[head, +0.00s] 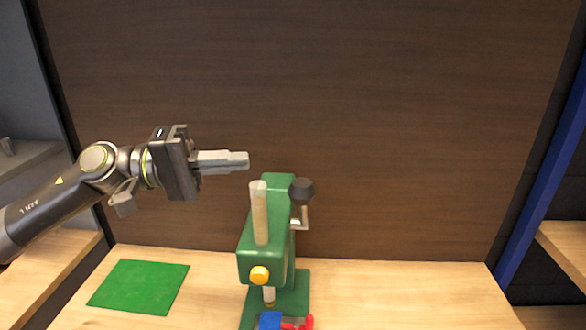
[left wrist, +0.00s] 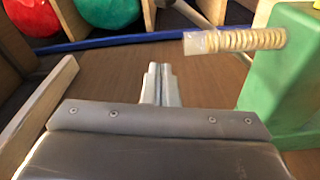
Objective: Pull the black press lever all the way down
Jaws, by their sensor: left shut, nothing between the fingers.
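The green press (head: 262,252) stands on the wooden table in the head view, with a tan post (head: 259,212) at its front top and a yellow knob (head: 260,275) on its face. The black lever knob (head: 302,190) is at the press's right side, raised near its top, on a short metal arm. My left gripper (head: 246,160) is shut and empty, above and left of the press, apart from the lever. In the left wrist view its fingers (left wrist: 160,84) are together. The green press (left wrist: 288,75) and ribbed post (left wrist: 240,40) show at the right there. My right gripper is not in view.
A green mat (head: 140,286) lies left of the press. A blue block (head: 270,320) and a red item (head: 305,323) sit at the press's foot. A dark wood panel (head: 300,100) rises behind. The table right of the press is clear.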

